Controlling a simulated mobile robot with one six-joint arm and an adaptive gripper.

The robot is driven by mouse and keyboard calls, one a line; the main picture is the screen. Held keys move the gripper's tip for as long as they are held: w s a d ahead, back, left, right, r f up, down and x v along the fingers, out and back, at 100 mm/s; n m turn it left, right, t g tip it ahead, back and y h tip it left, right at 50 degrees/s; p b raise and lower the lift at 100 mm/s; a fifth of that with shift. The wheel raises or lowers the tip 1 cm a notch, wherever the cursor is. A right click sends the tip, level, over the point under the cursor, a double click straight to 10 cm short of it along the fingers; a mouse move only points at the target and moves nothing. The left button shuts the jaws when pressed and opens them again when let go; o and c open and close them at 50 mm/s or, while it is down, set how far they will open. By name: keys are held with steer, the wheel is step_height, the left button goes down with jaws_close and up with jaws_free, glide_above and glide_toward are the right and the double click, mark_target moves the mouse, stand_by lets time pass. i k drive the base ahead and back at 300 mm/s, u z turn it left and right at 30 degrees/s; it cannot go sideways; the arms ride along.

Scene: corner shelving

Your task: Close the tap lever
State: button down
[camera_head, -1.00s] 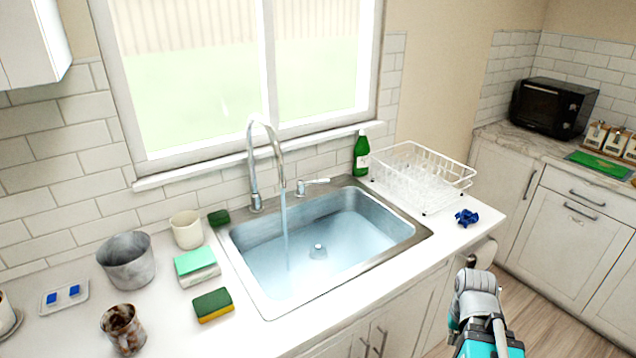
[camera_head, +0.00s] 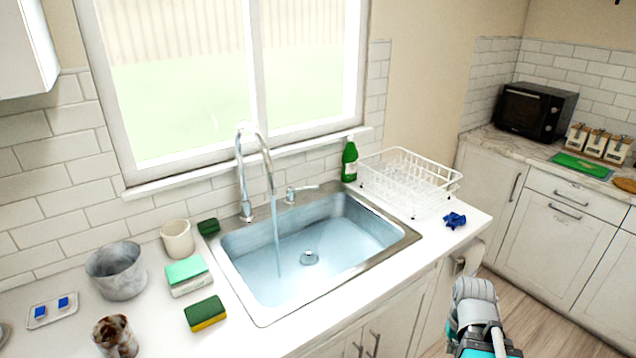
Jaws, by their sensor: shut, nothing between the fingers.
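The tap lever (camera_head: 303,189) is a small metal handle on a short base at the back rim of the sink. It points to the right, roughly level. The tall curved tap (camera_head: 242,178) stands to its left, and a stream of water (camera_head: 276,235) runs from its spout into the steel sink (camera_head: 408,238). Part of my arm shows at the bottom right, in front of the counter and well away from the lever. My gripper's fingers are not visible.
A green bottle (camera_head: 349,161) and a white dish rack (camera_head: 437,193) stand right of the lever. A blue crumpled item (camera_head: 455,220) lies near the counter's right end. Sponges (camera_head: 205,314), a cream cup (camera_head: 178,239) and a metal pot (camera_head: 117,272) stand left of the sink.

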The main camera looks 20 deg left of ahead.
mark_target(289, 189)
steer(key=z, duration=0.35)
steer(key=i, duration=0.85)
steer(key=u, duration=0.3)
